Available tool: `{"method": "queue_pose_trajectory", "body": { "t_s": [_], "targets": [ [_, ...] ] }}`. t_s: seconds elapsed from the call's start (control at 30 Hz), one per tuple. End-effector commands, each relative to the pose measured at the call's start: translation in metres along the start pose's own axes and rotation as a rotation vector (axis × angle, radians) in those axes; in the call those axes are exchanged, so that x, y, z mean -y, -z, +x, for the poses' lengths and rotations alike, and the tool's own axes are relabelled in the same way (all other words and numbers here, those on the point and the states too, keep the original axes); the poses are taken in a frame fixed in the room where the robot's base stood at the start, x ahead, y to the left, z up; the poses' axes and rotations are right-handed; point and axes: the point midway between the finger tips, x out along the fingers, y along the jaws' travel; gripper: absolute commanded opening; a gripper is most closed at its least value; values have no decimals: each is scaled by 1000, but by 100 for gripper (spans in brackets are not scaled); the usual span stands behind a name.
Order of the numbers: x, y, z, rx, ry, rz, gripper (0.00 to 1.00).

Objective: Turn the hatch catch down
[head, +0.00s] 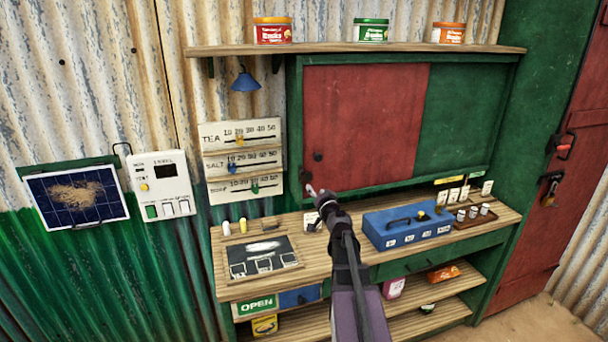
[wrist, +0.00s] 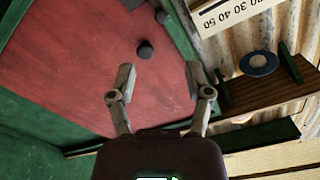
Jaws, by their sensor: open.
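The hatch has a red panel (head: 362,120) beside a green panel (head: 470,120), in a green frame. A round dark knob (head: 318,157) is low on the red panel's left side; it also shows in the wrist view (wrist: 145,50). A small dark piece (head: 307,176), seemingly the catch, sits just below and left of it, at the hatch edge; it also shows in the wrist view (wrist: 162,17). Its turn is too small to tell. My gripper (head: 314,190) is just below it in the head view. In the wrist view my gripper (wrist: 160,80) is open and empty, its fingers apart.
Below, the counter (head: 335,262) carries a blue box (head: 408,226), a dark tray (head: 262,257) and small jars. A blue lamp (head: 244,80) and slider boards (head: 240,135) are left of the hatch. A shelf (head: 350,48) with tins runs above.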

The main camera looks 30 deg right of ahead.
Motion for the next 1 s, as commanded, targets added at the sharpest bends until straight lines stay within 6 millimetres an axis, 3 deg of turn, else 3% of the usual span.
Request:
{"method": "queue_pose_trajectory", "body": {
  "t_s": [0.37, 1.0],
  "targets": [
    [0, 0, 23, 1, 2, 0, 65],
    [0, 0, 116, 1, 1, 0, 65]
  ]
}}
